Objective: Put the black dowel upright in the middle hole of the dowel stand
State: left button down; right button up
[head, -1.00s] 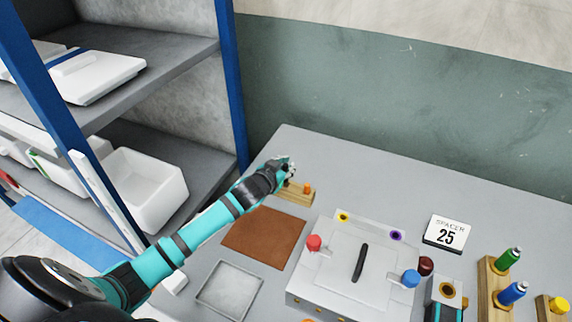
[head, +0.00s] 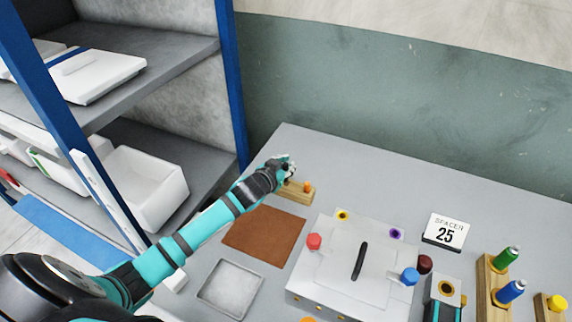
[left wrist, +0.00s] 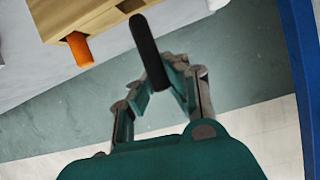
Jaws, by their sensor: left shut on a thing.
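The dowel stand (head: 298,197) is a small wooden block at the far left part of the table. An orange dowel (head: 307,187) stands in its right end; it also shows in the left wrist view (left wrist: 78,48). My left gripper (head: 287,167) is at the left end of the stand. In the left wrist view my left gripper (left wrist: 162,84) is shut on the black dowel (left wrist: 148,48), whose free end points toward the wooden stand (left wrist: 88,16). I cannot tell whether the dowel touches the stand. The middle hole is hard to make out. My right gripper is out of view.
A brown mat (head: 264,236) and a grey tray (head: 230,288) lie nearer on the table. A white press box (head: 340,270) with coloured knobs stands right of them. Dowels in wooden blocks stand far right. A shelf with a white bin (head: 150,190) is at left.

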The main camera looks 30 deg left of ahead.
aim_at(286, 179)
pick_arm(q)
jog(key=shift+r+p, duration=0.1)
jog(key=shift+p, duration=0.35)
dwell(0.7)
jog(key=shift+f+b, duration=0.6)
jog(key=shift+f, duration=0.25)
jog(key=shift+f+b, duration=1.25)
jog(key=shift+f, duration=0.6)
jog(key=c, duration=1.3)
grip_release()
jog(key=shift+d+f, duration=0.1)
jog(key=shift+s+f, duration=0.1)
jog(key=v, duration=1.2)
jog(key=shift+r, duration=0.25)
